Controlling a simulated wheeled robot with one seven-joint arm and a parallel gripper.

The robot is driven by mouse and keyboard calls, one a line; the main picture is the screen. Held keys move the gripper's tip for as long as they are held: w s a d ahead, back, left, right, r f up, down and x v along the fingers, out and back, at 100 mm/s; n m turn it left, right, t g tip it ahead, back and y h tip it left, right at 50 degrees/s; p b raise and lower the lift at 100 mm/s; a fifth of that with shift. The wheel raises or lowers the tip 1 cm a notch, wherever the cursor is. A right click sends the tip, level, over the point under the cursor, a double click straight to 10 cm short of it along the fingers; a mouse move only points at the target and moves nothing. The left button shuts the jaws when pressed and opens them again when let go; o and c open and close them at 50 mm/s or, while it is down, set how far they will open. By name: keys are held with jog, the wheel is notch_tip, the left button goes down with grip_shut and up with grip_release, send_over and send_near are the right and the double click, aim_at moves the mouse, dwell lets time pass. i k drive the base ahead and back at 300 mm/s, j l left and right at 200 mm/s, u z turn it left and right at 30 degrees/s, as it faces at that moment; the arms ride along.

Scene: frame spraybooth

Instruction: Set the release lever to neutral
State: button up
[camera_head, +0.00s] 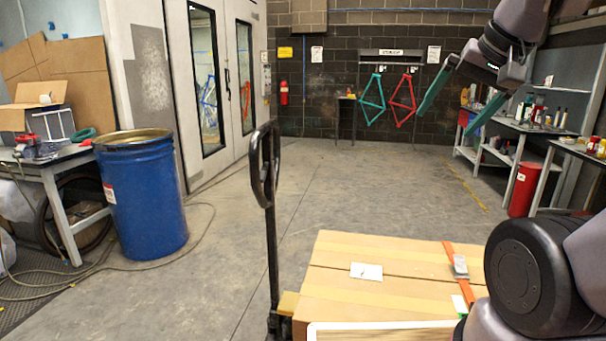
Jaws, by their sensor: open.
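A black pallet jack handle (272,245) stands upright in the middle of the head view, with a closed loop grip (255,165) at its top. The release lever cannot be made out clearly against the dark loop, so its setting cannot be told. My gripper (443,122) is at the upper right, with its two teal fingers spread wide and nothing between them. It is in the air, to the right of the handle and apart from it.
A strapped cardboard box (390,262) sits to the right of the handle. A blue drum (145,205) and a workbench (45,165) stand at left. Shelves (515,128) and a red bin (524,188) are at right. The floor behind the handle is clear.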

aim_at(264, 169)
jog(key=j+z, duration=0.4)
jog(key=j, duration=2.2)
